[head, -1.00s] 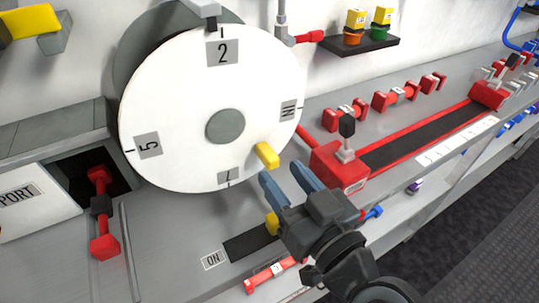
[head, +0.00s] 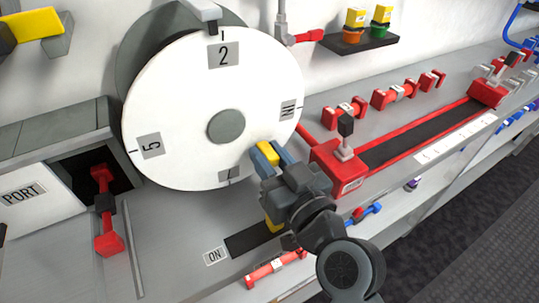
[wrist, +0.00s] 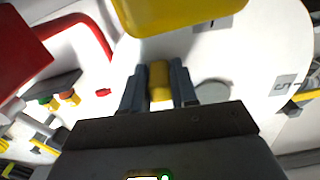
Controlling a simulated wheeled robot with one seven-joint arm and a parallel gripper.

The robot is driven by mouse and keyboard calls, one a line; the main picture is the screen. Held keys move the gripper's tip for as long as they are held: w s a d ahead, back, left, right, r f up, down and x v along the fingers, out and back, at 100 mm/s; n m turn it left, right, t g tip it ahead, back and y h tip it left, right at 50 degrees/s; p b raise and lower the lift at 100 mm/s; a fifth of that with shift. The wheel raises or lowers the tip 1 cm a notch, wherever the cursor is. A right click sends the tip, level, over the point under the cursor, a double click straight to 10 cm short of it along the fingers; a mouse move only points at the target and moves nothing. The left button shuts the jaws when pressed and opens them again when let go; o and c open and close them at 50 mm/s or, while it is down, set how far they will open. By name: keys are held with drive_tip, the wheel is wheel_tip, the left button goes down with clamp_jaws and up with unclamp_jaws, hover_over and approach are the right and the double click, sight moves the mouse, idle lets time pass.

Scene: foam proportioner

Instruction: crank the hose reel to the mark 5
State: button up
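The hose reel is a large white disc (head: 185,100) with a grey hub on the back wall. The mark 5 (head: 151,145) is at the lower left. A plate that looks like 7 is at the bottom, partly hidden, and a barred plate is at the right. The yellow crank handle (head: 268,151) sticks out at the lower right. My gripper (head: 270,154) has one finger on each side of it. In the wrist view the handle (wrist: 159,80) sits closely between the fingers.
Right of my gripper stands a red block with a black-knobbed lever (head: 346,126) on a red-edged track. A shelf (head: 350,40) with small coloured items is above right.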

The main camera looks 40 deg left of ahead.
sight(245, 158)
clamp_jaws()
drive_tip(key=shift+s+a+f+m, duration=0.15)
drive_tip(key=shift+s+f+m, duration=0.2)
drive_tip(key=shift+m, duration=0.15)
drive_tip(key=s+m, duration=0.1)
drive_tip(key=s+a+f+m, duration=0.1)
drive_tip(key=m, duration=0.1)
drive_tip(key=shift+m, duration=0.3)
drive_tip(key=o, duration=0.5)
unclamp_jaws()
drive_tip(key=shift+d, duration=0.1)
